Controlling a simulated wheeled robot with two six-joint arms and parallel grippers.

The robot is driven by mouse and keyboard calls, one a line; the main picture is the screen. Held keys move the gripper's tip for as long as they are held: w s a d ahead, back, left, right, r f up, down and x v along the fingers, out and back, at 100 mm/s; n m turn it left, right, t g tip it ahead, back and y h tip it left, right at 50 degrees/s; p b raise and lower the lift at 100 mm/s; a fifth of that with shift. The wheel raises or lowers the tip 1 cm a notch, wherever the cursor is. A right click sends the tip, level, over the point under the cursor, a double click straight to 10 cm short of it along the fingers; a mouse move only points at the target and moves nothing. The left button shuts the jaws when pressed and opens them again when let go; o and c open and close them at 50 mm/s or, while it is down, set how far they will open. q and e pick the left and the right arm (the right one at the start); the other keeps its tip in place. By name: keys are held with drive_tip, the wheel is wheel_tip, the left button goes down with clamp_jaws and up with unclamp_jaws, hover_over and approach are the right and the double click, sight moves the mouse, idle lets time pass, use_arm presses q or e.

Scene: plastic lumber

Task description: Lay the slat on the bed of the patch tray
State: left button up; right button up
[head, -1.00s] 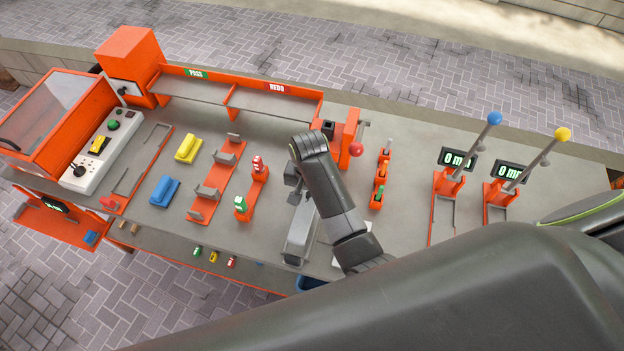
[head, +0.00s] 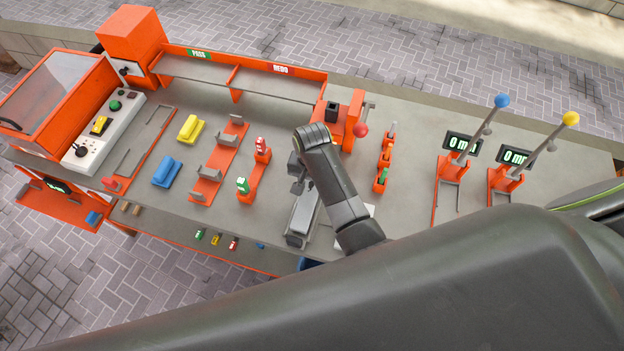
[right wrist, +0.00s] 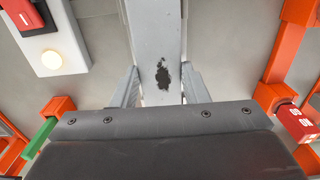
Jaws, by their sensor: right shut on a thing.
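The slat (right wrist: 158,35) is a light grey bar with a dark blotch in the right wrist view. It runs up the picture from between the fingers of my right gripper (right wrist: 160,90), which is shut on it. In the head view the right gripper (head: 297,187) is partly hidden by its own wrist. A long grey piece (head: 303,212) just below it there seems to be the slat, over the bench. An orange tray with grey upright brackets (head: 224,155), left of the gripper, may be the patch tray; I cannot be sure. My left gripper is not in view.
Red and green blocks on an orange base (head: 254,180) stand just left of the gripper. An orange unit with a red knob (head: 361,130) stands beyond it. Blue (head: 167,171) and yellow (head: 191,129) blocks lie farther left. Two levers (head: 483,130) stand at right.

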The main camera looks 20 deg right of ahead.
drive_tip(key=shift+f+b, duration=0.35)
drive_tip(key=shift+f, duration=0.35)
idle(0.3)
drive_tip(key=o, duration=1.2)
drive_tip(key=shift+r, duration=0.1)
